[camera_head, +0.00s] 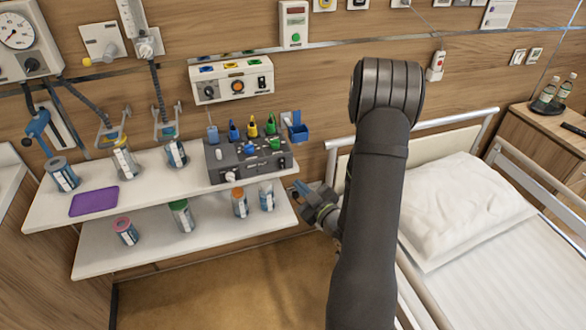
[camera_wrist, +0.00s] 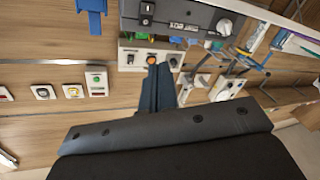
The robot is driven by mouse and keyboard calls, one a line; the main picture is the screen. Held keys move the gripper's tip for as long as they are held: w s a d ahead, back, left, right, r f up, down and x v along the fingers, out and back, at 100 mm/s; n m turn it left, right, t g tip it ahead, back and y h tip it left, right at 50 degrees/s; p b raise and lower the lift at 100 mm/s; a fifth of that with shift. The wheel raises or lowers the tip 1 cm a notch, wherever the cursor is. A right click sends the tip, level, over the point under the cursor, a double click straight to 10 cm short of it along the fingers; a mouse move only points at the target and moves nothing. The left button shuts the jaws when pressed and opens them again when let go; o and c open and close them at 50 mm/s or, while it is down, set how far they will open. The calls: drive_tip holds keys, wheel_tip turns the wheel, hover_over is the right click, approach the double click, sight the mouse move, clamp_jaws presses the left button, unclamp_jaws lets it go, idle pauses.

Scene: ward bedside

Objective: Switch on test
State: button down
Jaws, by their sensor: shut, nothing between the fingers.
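A dark grey device (camera_head: 228,166) with coloured knobs on top stands at the right end of the upper shelf. Its front shows in the wrist view (camera_wrist: 180,22), with a black switch (camera_wrist: 146,15) and a white knob (camera_wrist: 225,27). A white wall panel (camera_head: 208,91) above it carries an orange-centred knob (camera_head: 238,86) and a black switch (camera_head: 262,82). The lettering is too small to read, so I cannot tell which switch is test. My gripper (camera_head: 299,188) is shut and empty, near the shelves' right end. Its blue fingers (camera_wrist: 155,72) appear apart from the device.
A blue holder (camera_head: 297,128) hangs right of the device. Labelled jars stand on the upper shelf (camera_head: 45,210) and lower shelf (camera_head: 95,260), with a purple pad (camera_head: 93,202). A bed with a pillow (camera_head: 465,207) and rails stands right of my arm. Floor below the shelves is clear.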

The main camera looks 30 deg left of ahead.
drive_tip(key=w+d+f+n+g, duration=0.1)
drive_tip(key=w+n+g, duration=0.1)
drive_tip(key=n, duration=0.3)
drive_tip(key=w+d+n+g, duration=0.2)
drive_tip(key=n+g, duration=0.2)
drive_tip(key=n, duration=0.2)
drive_tip(key=w+d+f+n+g+y, duration=0.1)
drive_tip(key=w+n+g, duration=0.1)
drive_tip(key=n, duration=0.4)
drive_tip(key=shift+d+f+g, duration=0.35)
drive_tip(key=shift+d+g, duration=0.05)
drive_tip(key=shift+a, duration=0.1)
approach(282, 163)
drive_tip(key=s+a+f, duration=0.2)
drive_tip(key=s+a, duration=0.2)
drive_tip(key=shift+w+a+f, duration=0.15)
drive_tip(key=shift+w+a, duration=1.05)
drive_tip(key=shift+w, duration=0.3)
